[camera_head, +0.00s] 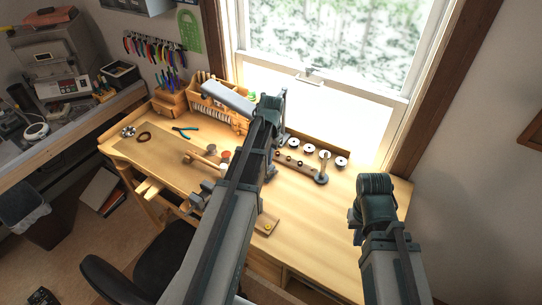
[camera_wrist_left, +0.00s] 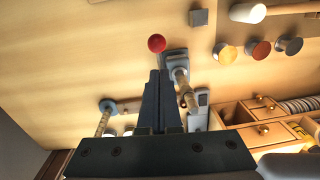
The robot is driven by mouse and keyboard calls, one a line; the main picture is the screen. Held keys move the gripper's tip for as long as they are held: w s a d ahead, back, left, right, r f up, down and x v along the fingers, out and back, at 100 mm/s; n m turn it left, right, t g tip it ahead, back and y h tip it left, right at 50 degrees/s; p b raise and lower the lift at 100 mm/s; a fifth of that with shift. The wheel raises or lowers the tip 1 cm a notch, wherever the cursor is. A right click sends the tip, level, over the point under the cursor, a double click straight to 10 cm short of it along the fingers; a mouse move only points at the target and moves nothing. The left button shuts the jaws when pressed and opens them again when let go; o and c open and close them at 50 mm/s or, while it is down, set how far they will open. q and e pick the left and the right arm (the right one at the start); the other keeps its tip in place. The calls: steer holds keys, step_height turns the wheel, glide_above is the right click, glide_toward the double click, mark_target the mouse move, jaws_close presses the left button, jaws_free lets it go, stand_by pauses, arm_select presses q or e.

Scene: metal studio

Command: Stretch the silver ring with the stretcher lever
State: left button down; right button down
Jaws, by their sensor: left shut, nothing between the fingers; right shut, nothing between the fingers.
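In the left wrist view, a ring stretcher (camera_wrist_left: 174,56) has a grey body and a tapered brass-coloured mandrel (camera_wrist_left: 181,88). A red ball (camera_wrist_left: 157,43), apparently its lever knob, shows beside it. My left gripper (camera_wrist_left: 158,73) is shut and empty, its fingertips close beside the stretcher body; I cannot tell whether they touch. In the head view, my left arm hides much of the stretcher area, and an upright grey device (camera_head: 284,118) shows just behind it. My right gripper (camera_head: 357,236) is shut and empty over the bench's right end. I cannot make out the silver ring.
The wooden bench (camera_head: 330,218) stands under the window. A post on a round base (camera_head: 322,170), white discs (camera_head: 341,162) and a dark strip lie right of my left arm. Blue pliers (camera_head: 185,129) and mallets (camera_head: 205,158) lie left. Small drawers (camera_wrist_left: 240,112) stand near the stretcher.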

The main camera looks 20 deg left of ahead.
arm_select(q)
steer(key=shift+s+a+f+b, duration=0.15)
steer(key=shift+s+f+b, duration=0.15)
steer(key=shift+s+f, duration=0.45)
arm_select(e)
steer(key=shift+f, duration=0.65)
arm_select(q)
steer(key=shift+s, duration=0.1)
